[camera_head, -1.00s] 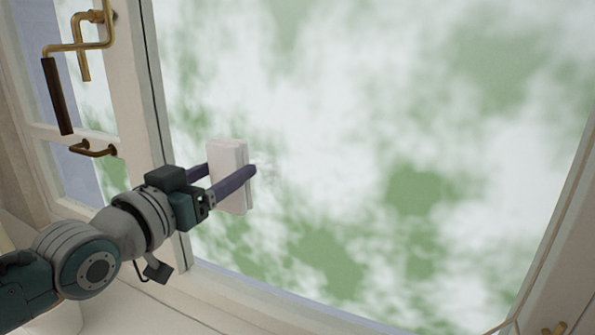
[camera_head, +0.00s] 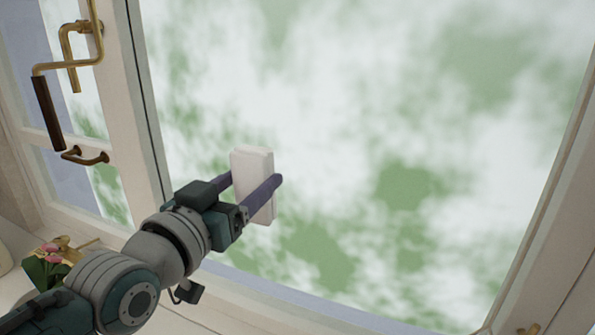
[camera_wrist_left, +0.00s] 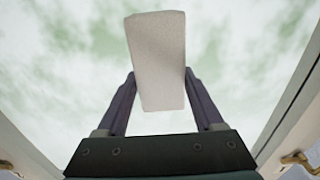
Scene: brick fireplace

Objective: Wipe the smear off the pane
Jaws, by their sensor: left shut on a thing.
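The large window pane (camera_head: 420,130) fills most of the head view, with a blurred green and white pattern in it. My left gripper (camera_head: 253,184) is shut on a white block-shaped wiper (camera_head: 252,161), one purple finger on each side. The wiper is upright in front of the pane's lower left part; I cannot tell whether it touches the glass. In the left wrist view the wiper (camera_wrist_left: 157,55) stands out beyond the fingertips against the pane. I cannot make out a distinct smear now; the wiper and gripper hide part of the glass. My right gripper is not in view.
A brass handle with a dark grip (camera_head: 47,113) and a small brass pull (camera_head: 85,157) stick out at the left. A plant with pink flowers (camera_head: 45,272) stands at the lower left, near my arm. The white frame (camera_head: 555,225) bounds the pane on the right.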

